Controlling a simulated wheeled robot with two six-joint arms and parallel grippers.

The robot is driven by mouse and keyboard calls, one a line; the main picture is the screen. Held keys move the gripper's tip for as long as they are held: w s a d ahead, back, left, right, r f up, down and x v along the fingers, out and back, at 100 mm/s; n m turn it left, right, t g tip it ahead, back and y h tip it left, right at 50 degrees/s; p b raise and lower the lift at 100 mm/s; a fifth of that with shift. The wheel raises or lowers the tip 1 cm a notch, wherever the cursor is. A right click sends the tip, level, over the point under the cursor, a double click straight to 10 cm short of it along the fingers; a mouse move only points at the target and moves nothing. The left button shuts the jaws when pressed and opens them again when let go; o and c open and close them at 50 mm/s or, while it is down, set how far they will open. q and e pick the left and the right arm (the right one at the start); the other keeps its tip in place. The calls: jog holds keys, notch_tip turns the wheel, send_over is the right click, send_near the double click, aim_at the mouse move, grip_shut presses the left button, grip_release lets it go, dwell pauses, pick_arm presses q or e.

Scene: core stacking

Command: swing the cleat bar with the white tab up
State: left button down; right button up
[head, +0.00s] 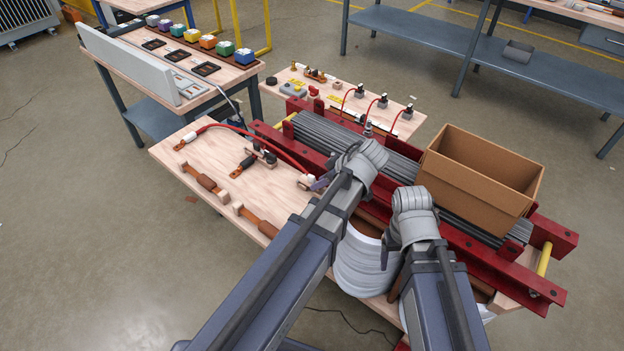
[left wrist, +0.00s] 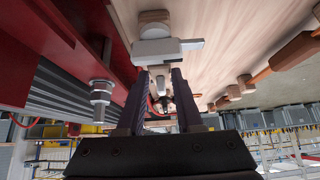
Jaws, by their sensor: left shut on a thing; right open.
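The cleat bar's white tab (head: 306,181) shows at the right end of the red cable, on the wooden table beside the red frame. In the left wrist view the pale tab (left wrist: 158,48) lies across the fingertips, with a round wooden post (left wrist: 153,22) beyond it. My left gripper (head: 319,184) is shut on the bar at the tab; its two dark fingers (left wrist: 158,75) straddle it. The rest of the bar is largely hidden. My right gripper (head: 386,256) is open, low by the white coil (head: 358,262), mostly hidden by its own wrist.
The red frame (head: 285,143) with grey laminations (head: 345,131) runs along the table. A cardboard box (head: 478,185) stands on it. Wooden-handled tools (head: 207,184) lie at the left.

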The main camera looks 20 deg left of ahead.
aim_at(314, 177)
pick_arm(q)
jog(key=shift+w+a+r, duration=0.1)
jog(key=shift+r, duration=0.45)
jog(key=shift+w+a+r+p, duration=0.1)
jog(key=shift+a+r+p, duration=0.2)
jog(key=shift+r+p, duration=0.7)
jog(key=shift+a+f, duration=0.1)
jog(key=shift+w+a+r+p, duration=0.25)
jog(key=shift+a+r+p, duration=0.3)
jog(key=shift+r+p, duration=0.4)
jog(key=shift+a+f, duration=0.1)
